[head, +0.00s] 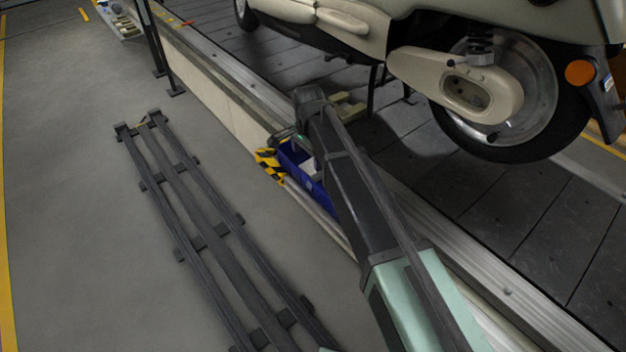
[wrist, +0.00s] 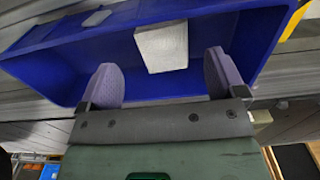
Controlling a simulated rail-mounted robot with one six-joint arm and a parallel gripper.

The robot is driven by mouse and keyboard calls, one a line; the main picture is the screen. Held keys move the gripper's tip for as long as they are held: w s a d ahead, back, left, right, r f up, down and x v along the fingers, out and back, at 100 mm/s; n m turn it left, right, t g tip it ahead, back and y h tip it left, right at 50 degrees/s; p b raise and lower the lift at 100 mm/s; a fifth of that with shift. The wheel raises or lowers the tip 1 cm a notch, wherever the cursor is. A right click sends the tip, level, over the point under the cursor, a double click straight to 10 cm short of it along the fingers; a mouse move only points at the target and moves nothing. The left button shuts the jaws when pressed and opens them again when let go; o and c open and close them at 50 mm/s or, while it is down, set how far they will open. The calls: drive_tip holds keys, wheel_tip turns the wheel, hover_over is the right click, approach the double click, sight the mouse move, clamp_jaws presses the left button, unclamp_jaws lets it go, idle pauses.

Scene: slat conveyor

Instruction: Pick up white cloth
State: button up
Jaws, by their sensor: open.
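The white cloth (wrist: 160,46) looks like a folded, pale block inside the blue bin (wrist: 262,32) in the wrist view. My gripper (wrist: 160,62) is open, with its two pale purple fingers apart at the bin's near side. The cloth lies ahead of the gap between the fingers, and nothing is clearly held. In the head view the blue bin (head: 322,199) is partly hidden behind my arm, and a small pale patch shows in it. My fingertips are hidden there.
A yellow-and-black striped piece (head: 268,164) is beside the bin. A cream scooter (head: 455,85) stands over the slat conveyor (head: 470,200) at right. Dark floor rails (head: 200,225) lie at left, with clear grey floor (head: 75,200) beyond them. A pale flat patch (wrist: 97,18) shows at the bin's far side.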

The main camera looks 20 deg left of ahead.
sight(310, 168)
wheel_tip(310, 168, down, 7)
drive_tip(key=b, duration=0.5)
drive_tip(key=shift+w+r, duration=0.15)
drive_tip(key=shift+r, duration=0.25)
drive_tip(key=shift+c, duration=0.3)
drive_tip(key=c, duration=1)
wheel_tip(310, 168, up, 20)
drive_tip(key=p, duration=2)
